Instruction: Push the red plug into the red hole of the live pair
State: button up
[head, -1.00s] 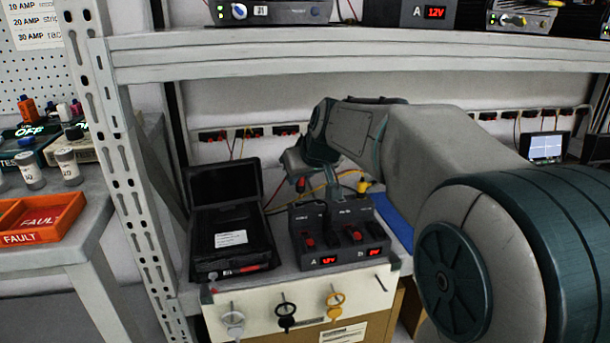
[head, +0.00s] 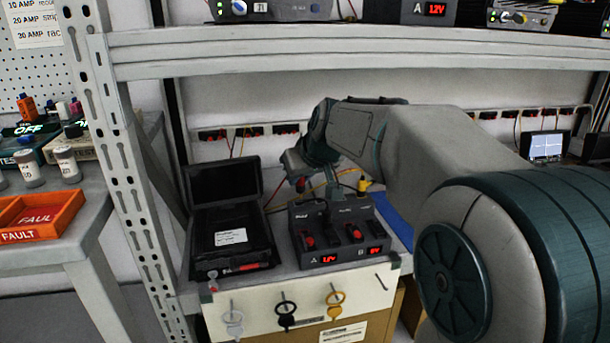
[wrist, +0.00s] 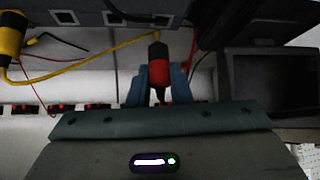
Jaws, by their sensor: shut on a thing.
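The red plug (wrist: 158,72), with a black end, sits between the two blue fingers of my gripper (wrist: 158,88) in the wrist view; the fingers are shut on it. In the head view the plug (head: 300,184) shows as a small red spot below my gripper, behind and above the dark terminal box (head: 285,225). The box's sloped top carries red and black parts in two pairs, A on the left and B on the right. Both red displays are lit; A's (head: 329,258) looks like 12V, B's (head: 375,251) seems to read 0V. The holes are too small to make out.
An open black case (head: 232,235) stands left of the box. A yellow plug with a cable (head: 363,186) is behind the box and shows in the wrist view (wrist: 10,38). Loose cables hang behind. A metal upright (head: 125,160) and upper shelf (head: 300,62) frame the space.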

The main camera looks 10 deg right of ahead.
jog(key=shift+f+b, duration=0.65)
jog(key=shift+f, duration=0.15)
dwell(0.4)
jog(key=shift+d+f+b, duration=0.25)
jog(key=shift+f+b, duration=0.1)
dwell(0.4)
jog(key=o, duration=0.9)
jog(key=shift+d, duration=0.1)
jog(key=shift+o, duration=2.1)
jog(key=shift+a, duration=0.2)
jog(key=shift+r, duration=0.15)
